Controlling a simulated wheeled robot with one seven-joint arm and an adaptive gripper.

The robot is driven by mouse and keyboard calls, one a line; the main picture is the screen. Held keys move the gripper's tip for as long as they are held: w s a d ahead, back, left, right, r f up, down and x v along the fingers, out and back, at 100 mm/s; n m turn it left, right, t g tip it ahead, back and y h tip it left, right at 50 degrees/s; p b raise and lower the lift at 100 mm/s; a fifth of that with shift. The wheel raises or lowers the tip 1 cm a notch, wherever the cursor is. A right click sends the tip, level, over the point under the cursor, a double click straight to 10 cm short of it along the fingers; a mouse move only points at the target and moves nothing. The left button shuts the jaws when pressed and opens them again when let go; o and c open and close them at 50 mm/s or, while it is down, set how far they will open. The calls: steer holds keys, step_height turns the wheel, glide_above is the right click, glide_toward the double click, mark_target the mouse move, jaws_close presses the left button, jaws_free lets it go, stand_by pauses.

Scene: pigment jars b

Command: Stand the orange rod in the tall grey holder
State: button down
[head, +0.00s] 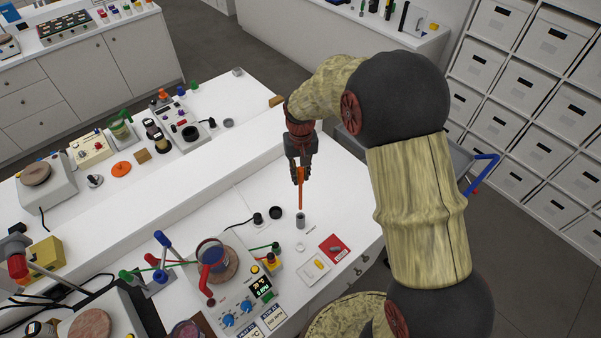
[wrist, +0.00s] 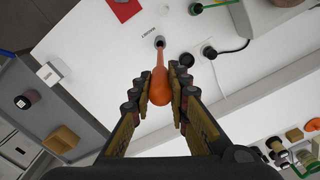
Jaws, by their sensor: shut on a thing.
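The orange rod (head: 301,193) is in my gripper (head: 300,170), hanging close to upright, thick end up. In the wrist view my gripper (wrist: 160,82) has its fingers on both sides of the rod's thick end, and the rod (wrist: 158,88) narrows away toward the holder. The tall grey holder (head: 300,222) stands on the white bench directly below the rod. The rod's lower tip is at or just above the holder's mouth; I cannot tell whether it has entered. In the wrist view the holder (wrist: 160,41) shows at the rod's far end.
Black round pieces (head: 276,212) stand left of the holder, one with a cable. A white ring (head: 299,247) and a red card (head: 334,249) lie in front. A hotplate device (head: 240,290) with a beaker is at front left. The bench right of the holder is clear.

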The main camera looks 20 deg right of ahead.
steer(key=b, duration=0.2)
glide_above(301, 196)
steer(key=shift+w+f, duration=0.15)
steer(key=shift+f, duration=0.95)
steer(key=shift+w+f, duration=0.1)
steer(key=shift+f, duration=0.95)
steer(key=shift+f+b, duration=3.05)
steer(key=shift+f, duration=1.15)
steer(key=c, duration=1.6)
jaws_free()
steer(key=shift+c, duration=0.2)
step_height(301, 196, up, 12)
steer(key=shift+f, duration=0.1)
